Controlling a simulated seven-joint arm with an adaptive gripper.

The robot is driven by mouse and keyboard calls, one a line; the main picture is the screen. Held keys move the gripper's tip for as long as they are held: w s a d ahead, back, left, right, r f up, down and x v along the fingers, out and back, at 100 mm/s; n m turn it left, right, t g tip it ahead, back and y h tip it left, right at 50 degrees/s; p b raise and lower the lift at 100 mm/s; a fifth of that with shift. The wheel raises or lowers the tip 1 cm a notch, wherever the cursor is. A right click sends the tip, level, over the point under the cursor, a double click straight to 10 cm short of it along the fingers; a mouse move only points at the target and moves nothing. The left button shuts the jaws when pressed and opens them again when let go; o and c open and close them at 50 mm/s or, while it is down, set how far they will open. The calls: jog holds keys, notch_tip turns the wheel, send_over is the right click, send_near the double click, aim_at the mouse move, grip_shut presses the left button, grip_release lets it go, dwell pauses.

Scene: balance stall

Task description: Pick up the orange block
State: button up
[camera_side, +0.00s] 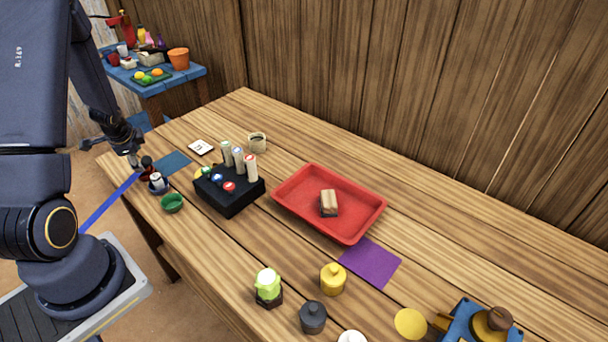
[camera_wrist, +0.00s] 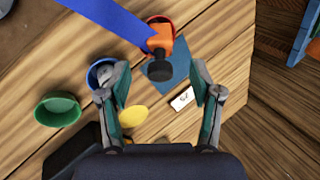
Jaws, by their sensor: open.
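In the wrist view an orange block (camera_wrist: 158,36) with a dark round knob (camera_wrist: 160,70) shows at the top middle, overlapping a red bowl (camera_wrist: 166,19). I cannot tell whether it stands in the bowl or over it. My gripper (camera_wrist: 161,84) is open, with the knob in line between its fingertips and nothing held. In the side view my gripper (camera_side: 134,162) hangs at the table's far left edge, close to the red bowl (camera_side: 146,176) and a dark knob (camera_side: 147,161). The block's orange body is hard to make out there.
A blue strip (camera_wrist: 105,14) runs up to the block. A blue bowl (camera_wrist: 94,84) and a green bowl (camera_wrist: 58,108) stand close by. A black rack (camera_side: 229,202) with pale cylinders and a red tray (camera_side: 345,235) lie to the right. Bare wood lies behind the tray.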

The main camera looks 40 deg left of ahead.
aim_at(142, 160)
jog(key=x, duration=0.5)
jog(key=shift+w, duration=0.3)
jog(key=shift+c, duration=0.3)
grip_shut()
